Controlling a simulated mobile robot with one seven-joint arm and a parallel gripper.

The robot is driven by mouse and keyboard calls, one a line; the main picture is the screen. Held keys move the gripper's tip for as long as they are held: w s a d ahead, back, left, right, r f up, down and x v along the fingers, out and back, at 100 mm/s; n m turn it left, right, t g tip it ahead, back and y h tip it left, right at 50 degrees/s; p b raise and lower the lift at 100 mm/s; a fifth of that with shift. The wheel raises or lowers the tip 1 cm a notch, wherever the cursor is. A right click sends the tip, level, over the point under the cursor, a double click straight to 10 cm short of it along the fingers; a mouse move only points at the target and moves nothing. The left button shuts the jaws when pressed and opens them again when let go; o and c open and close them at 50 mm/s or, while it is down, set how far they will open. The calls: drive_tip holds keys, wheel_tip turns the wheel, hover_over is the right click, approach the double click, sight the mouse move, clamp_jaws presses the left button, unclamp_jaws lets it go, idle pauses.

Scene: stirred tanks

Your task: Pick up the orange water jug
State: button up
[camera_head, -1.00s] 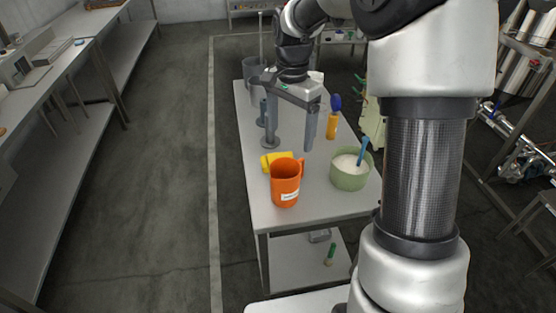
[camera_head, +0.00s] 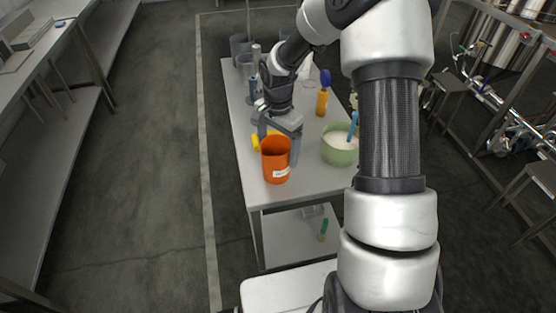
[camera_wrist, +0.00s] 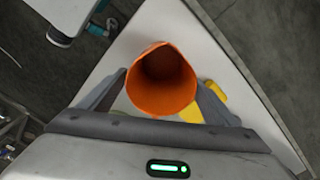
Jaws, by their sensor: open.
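The orange water jug (camera_head: 276,162) stands upright near the front left edge of the table, with a white label on its side. In the wrist view the jug (camera_wrist: 161,82) shows its open top, between the two fingers of my gripper (camera_wrist: 160,90). In the head view my gripper (camera_head: 276,140) is just behind the jug, and the jug hides part of its fingers. The fingers are open, one on each side of the jug. I cannot tell whether either finger touches it. The jug's handle is not clearly visible.
A green bowl (camera_head: 339,146) with white contents and a blue utensil stands right of the jug. A yellow object (camera_head: 256,142) lies close behind the jug. An orange bottle (camera_head: 322,102) and grey containers (camera_head: 240,46) stand farther back. The table's front strip (camera_head: 310,185) is clear.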

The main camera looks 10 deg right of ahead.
wheel_tip(320, 180, down, 2)
drive_tip(key=shift+f, duration=0.1)
drive_tip(key=c, duration=1.2)
wheel_tip(320, 180, up, 9)
drive_tip(key=s+n+p, duration=0.3)
drive_tip(key=s+n, duration=0.5)
drive_tip(key=n, duration=0.3)
drive_tip(key=shift+a, duration=0.1)
